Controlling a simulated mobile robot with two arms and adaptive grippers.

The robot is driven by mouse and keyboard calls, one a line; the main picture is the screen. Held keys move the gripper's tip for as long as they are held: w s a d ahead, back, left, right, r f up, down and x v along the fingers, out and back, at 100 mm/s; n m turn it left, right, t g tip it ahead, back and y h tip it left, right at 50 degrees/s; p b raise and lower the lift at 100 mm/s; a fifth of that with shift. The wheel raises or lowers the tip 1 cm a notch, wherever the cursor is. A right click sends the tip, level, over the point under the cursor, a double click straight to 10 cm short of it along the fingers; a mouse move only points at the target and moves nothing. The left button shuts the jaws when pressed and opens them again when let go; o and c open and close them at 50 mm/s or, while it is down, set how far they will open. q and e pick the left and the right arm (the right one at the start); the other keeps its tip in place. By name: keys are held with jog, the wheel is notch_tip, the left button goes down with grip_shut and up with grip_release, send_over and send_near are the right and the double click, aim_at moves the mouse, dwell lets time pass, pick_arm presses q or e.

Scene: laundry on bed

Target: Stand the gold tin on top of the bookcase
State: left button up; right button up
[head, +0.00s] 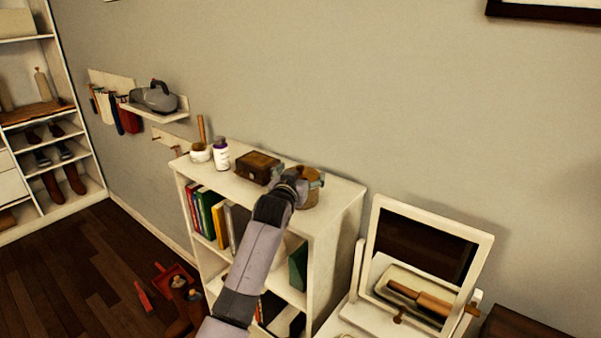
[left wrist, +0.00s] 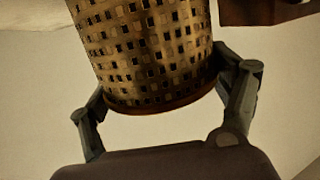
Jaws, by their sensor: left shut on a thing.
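The gold tin (head: 312,194) is a cylinder with a pattern of small square holes, at the right part of the bookcase top (head: 343,196). It appears upright in the head view. My left gripper (head: 303,179) is shut on it, with one finger on each side; the tin (left wrist: 150,50) fills the space between the fingers in the left wrist view. I cannot tell whether its base touches the top. My left arm hides part of the bookcase front. My right gripper is not in view.
On the bookcase top are a brown box (head: 258,167) just left of the tin, a white-and-purple bottle (head: 221,154) and a white pot (head: 200,153). A mirror (head: 425,245) stands to the right. A wall shelf (head: 155,110) holds a grey appliance.

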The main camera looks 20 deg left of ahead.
pick_arm(q)
jog(key=o, duration=1.2)
jog(key=shift+s, duration=0.1)
jog(key=o, duration=0.4)
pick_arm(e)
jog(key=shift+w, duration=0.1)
pick_arm(q)
jog(key=shift+r, duration=0.1)
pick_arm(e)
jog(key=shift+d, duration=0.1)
pick_arm(q)
jog(key=shift+s, duration=0.5)
jog(key=s+b, duration=0.1)
jog(key=s, duration=0.2)
jog(key=s+r+b, duration=0.1)
jog(key=s, duration=0.3)
jog(key=s+b, duration=0.1)
jog(key=s, duration=0.2)
jog(key=shift+s+d+r, duration=0.2)
jog(key=shift+s+r, duration=0.15)
jog(key=shift+s, duration=0.05)
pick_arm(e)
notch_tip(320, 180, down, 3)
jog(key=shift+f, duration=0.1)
